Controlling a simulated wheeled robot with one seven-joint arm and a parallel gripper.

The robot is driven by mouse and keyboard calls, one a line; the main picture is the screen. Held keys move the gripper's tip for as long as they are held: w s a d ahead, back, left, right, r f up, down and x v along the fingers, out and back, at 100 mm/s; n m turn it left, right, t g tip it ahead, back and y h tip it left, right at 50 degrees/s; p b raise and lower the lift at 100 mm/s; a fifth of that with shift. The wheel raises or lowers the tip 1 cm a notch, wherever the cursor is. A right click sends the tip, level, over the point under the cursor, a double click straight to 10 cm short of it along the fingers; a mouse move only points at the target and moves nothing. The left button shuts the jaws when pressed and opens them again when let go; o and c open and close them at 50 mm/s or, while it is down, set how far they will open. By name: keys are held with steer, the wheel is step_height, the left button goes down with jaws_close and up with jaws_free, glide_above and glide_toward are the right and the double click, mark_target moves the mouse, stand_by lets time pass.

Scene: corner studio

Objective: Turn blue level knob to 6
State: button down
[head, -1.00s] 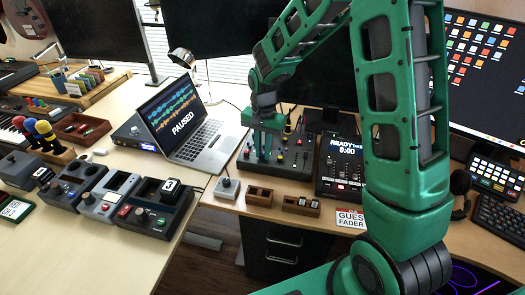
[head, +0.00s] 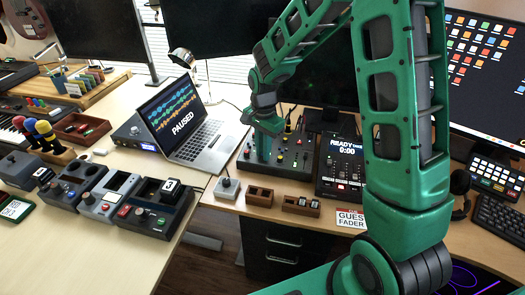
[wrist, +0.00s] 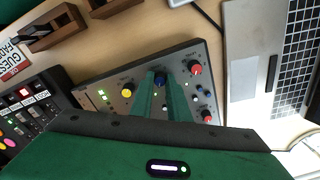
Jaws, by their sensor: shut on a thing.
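The blue knob (wrist: 160,77) sits on the grey control panel (wrist: 215,60), seen between the tips of my gripper (wrist: 160,82) in the wrist view. My green fingers are closed around it from above and hide part of it. In the head view, my gripper (head: 264,150) points down at the panel (head: 296,165), and the blue knob is hidden behind it. The knob's pointer and scale marks are too small to read.
A yellow knob (wrist: 127,90) and a red knob (wrist: 195,67) flank the blue one. The laptop (head: 200,135) stands left of the panel, the mixer reading READY (head: 340,165) right. Small wooden trays (head: 259,196) lie in front.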

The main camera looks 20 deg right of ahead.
steer(key=shift+w+r, duration=0.1)
steer(key=shift+w, duration=0.05)
steer(key=c, duration=1.7)
jaws_free()
step_height(320, 180, up, 11)
steer(key=shift+f, duration=0.2)
steer(key=s+d+r+n, duration=0.1)
steer(key=s+d+r, duration=0.3)
steer(key=s+d, duration=0.35)
steer(key=s+d+n, duration=0.1)
steer(key=s+d, duration=0.2)
steer(key=s, duration=0.5)
steer(key=s+d+n, duration=0.2)
steer(key=s+d, duration=0.1)
steer(key=s, duration=0.5)
steer(key=s+d+n, duration=0.2)
steer(key=s+d, duration=0.1)
steer(key=s, duration=0.6)
steer(key=shift+s+d+r, duration=0.1)
steer(key=shift+d+r, duration=0.1)
steer(key=shift+d, duration=0.2)
